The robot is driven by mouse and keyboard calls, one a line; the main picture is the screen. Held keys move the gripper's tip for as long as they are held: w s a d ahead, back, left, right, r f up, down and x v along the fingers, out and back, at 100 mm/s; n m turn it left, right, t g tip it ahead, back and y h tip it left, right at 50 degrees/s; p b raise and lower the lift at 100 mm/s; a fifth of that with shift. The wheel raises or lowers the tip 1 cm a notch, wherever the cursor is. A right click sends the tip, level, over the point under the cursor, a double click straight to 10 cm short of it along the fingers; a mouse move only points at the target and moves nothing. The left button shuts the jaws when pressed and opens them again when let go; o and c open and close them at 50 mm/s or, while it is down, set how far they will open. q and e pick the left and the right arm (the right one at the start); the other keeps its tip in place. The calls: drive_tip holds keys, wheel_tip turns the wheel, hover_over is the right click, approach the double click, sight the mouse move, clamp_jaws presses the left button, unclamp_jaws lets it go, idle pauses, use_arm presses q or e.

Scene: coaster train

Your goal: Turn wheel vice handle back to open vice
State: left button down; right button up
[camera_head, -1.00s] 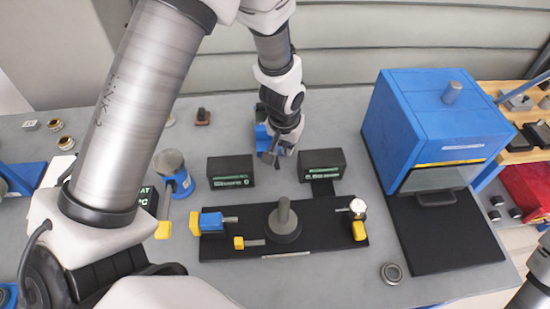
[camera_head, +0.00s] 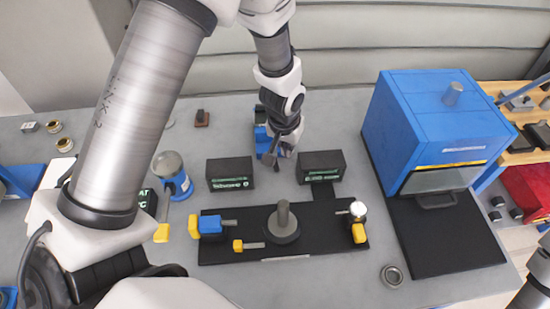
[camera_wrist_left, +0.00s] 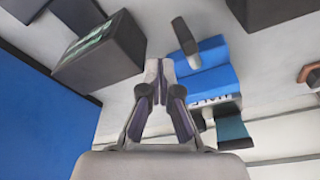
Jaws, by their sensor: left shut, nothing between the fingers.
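The wheel vice (camera_head: 263,143) is a blue block at the back of the bench, partly hidden behind my left wrist. In the left wrist view the vice (camera_wrist_left: 210,78) has blue jaws and a dark bar-like handle (camera_wrist_left: 184,36) at one end. My left gripper (camera_head: 279,150) is over the near right side of the vice. In the left wrist view the gripper (camera_wrist_left: 159,67) has its fingertips together with nothing between them, beside the blue jaws and just short of the handle. I cannot tell whether it touches the vice.
Two black boxes (camera_head: 230,174) (camera_head: 321,166) stand in front of the vice. A black fixture board (camera_head: 325,241) with a grey post lies nearer. A blue cabinet (camera_head: 428,118) stands to the right, and a blue-based device (camera_head: 175,184) to the left.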

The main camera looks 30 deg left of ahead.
use_arm(q)
drive_tip(key=shift+f, duration=0.2)
drive_tip(key=shift+f+b, duration=0.35)
drive_tip(key=shift+b, duration=0.1)
drive_tip(key=shift+f+b, duration=0.55)
drive_tip(key=shift+f, duration=0.05)
drive_tip(key=shift+a+b, duration=0.1)
drive_tip(key=shift+b, duration=0.35)
drive_tip(key=shift+s+a+b, duration=0.35)
drive_tip(key=shift+a+b, duration=0.05)
drive_tip(key=shift+b, duration=1.25)
drive_tip(key=shift+s+a+f+b, duration=0.15)
drive_tip(key=shift+s+a+b, duration=0.3)
drive_tip(key=shift+b, duration=1)
drive_tip(key=shift+s+a+b, duration=0.7)
drive_tip(key=shift+a+b, duration=0.35)
drive_tip(key=shift+b, duration=0.8)
